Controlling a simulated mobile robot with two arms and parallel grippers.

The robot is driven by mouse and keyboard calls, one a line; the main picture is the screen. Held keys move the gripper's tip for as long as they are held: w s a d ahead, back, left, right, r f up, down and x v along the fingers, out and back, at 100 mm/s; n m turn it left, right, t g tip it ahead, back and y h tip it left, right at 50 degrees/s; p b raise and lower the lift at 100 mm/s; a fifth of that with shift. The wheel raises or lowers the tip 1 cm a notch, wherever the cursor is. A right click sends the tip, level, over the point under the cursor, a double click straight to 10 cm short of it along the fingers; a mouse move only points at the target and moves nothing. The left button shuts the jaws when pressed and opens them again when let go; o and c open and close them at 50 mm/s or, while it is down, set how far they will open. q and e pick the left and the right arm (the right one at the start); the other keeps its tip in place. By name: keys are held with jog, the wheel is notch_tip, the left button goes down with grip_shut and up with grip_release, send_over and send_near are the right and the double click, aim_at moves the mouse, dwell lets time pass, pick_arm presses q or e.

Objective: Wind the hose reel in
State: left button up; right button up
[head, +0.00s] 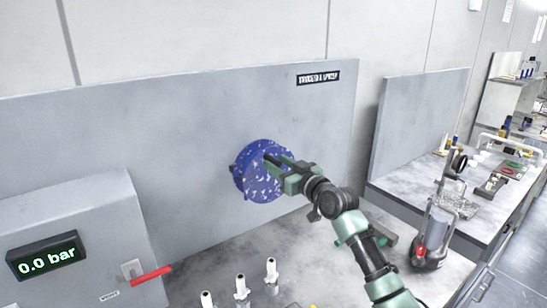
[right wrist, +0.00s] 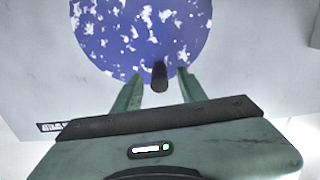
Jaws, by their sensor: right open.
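The hose reel is a round blue disc with white flecks (head: 262,185), mounted on the grey upright panel in the head view. It also fills the top of the right wrist view (right wrist: 140,30). A short dark handle (right wrist: 160,76) sticks out near the reel's rim in the right wrist view. My right gripper (head: 272,160) is in front of the reel's upper part. In the right wrist view its two green fingers (right wrist: 158,88) are apart, with the handle's end between them and a gap on both sides. My left gripper is not in view.
A grey box with a 0.0 bar display (head: 45,256) and a red lever (head: 151,275) stands at left. White nozzle-like fittings (head: 241,287) stand upright on the bench (head: 300,262) below the reel. Another bench with several small items lies at right.

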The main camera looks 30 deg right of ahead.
jog(key=shift+w+a+f, duration=0.1)
jog(key=shift+w+a, duration=0.05)
jog(key=shift+w, duration=1.1)
jog(key=shift+s, duration=0.1)
grip_shut()
dwell(0.4)
